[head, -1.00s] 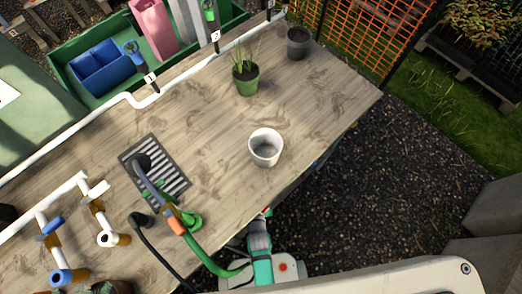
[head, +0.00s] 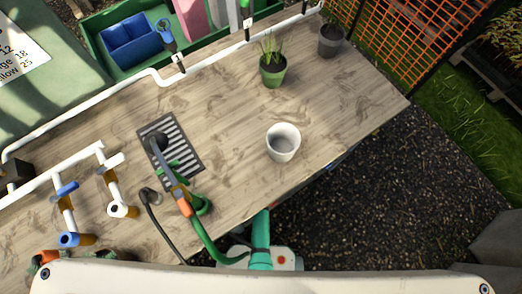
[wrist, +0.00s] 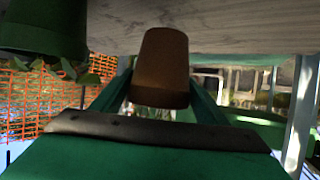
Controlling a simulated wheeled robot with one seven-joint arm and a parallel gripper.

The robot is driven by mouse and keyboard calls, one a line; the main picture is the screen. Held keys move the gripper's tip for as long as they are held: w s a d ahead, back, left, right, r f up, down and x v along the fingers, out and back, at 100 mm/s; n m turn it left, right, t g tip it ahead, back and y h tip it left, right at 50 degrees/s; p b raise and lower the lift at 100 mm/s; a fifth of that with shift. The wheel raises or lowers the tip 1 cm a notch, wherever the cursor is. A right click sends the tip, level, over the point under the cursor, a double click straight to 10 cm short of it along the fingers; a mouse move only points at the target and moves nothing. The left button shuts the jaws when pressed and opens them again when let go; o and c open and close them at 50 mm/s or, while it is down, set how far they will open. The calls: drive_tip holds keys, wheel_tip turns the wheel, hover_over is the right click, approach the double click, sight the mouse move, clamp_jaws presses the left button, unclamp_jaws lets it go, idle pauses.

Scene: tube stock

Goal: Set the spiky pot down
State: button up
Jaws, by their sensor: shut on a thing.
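In the wrist view a plain brown pot (wrist: 160,65) sits between the two fingers of my gripper (wrist: 160,98), which is shut on it. The picture is upside down there, with the pot's narrow base toward the wooden table top (wrist: 230,25). I cannot tell whether the base touches the wood. No spikes show on this pot; its mouth is partly hidden by my gripper. A dark green pot (wrist: 45,25) with leaves is close by on the left. My gripper is not clearly visible in the head view.
On the table (head: 225,105) stand a white empty pot (head: 283,142), a green pot with long thin leaves (head: 272,72) and a dark pot (head: 331,40). A black grate (head: 172,150), hose and white pipes (head: 65,210) crowd the left. Clear wood surrounds the white pot.

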drive_tip(key=shift+w+f, duration=0.3)
drive_tip(key=shift+w, duration=0.15)
drive_tip(key=f, duration=0.2)
drive_tip(key=shift+d+f, duration=0.25)
drive_tip(key=shift+f, duration=0.3)
drive_tip(key=shift+s+a+f, duration=0.1)
drive_tip(key=shift+a, duration=0.25)
drive_tip(key=o, duration=1.4)
drive_tip(key=shift+d, duration=0.15)
drive_tip(key=shift+c, duration=0.2)
drive_tip(key=v, duration=1.2)
